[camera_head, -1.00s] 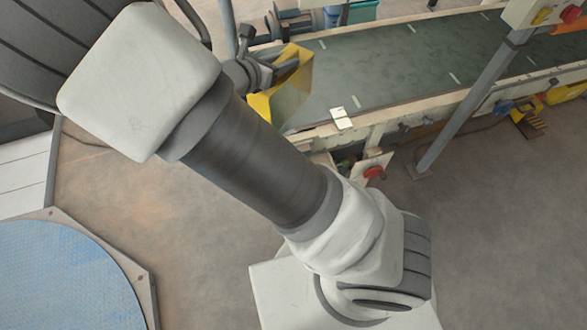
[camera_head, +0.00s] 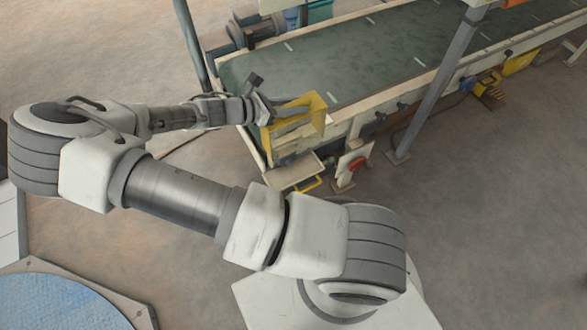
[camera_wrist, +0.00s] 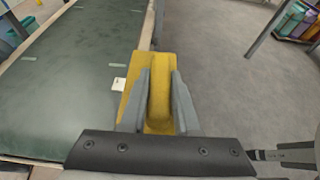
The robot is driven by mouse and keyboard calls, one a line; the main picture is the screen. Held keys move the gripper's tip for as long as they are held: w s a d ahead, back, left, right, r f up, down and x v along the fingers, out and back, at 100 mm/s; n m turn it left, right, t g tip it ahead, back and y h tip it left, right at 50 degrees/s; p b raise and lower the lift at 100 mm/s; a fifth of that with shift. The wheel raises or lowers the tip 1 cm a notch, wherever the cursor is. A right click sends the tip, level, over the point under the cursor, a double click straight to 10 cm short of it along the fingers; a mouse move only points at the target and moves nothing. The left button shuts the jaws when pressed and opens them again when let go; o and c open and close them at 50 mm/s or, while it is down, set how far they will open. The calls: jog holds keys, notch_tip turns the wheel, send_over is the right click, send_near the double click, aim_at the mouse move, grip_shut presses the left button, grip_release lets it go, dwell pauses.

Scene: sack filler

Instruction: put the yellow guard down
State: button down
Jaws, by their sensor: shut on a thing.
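My gripper (camera_head: 298,110) is shut on the yellow guard (camera_head: 316,112), a bent sheet piece. In the head view it is at the near left end of the conveyor, over or beside the corner of its frame. I cannot tell whether the guard touches the frame. In the wrist view my gripper (camera_wrist: 159,95) has one finger on each side of the guard's raised yellow rib (camera_wrist: 160,68). The guard lies over the side edge of the green belt (camera_wrist: 60,85) there. Its underside is hidden.
The conveyor belt (camera_head: 370,60) runs to the upper right. A small pale tray (camera_head: 293,173) and a red button (camera_head: 355,164) are at its near end. A grey post (camera_head: 430,100) stands beside it. Open floor (camera_head: 490,210) lies to the right.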

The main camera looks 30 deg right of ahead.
notch_tip(320, 180, down, 18)
jog(key=b, duration=0.5)
jog(key=shift+b, duration=0.4)
jog(key=shift+d+f, duration=0.1)
jog(key=shift+f, duration=0.05)
jog(key=c, duration=0.6)
grip_release()
jog(key=shift+c, duration=0.2)
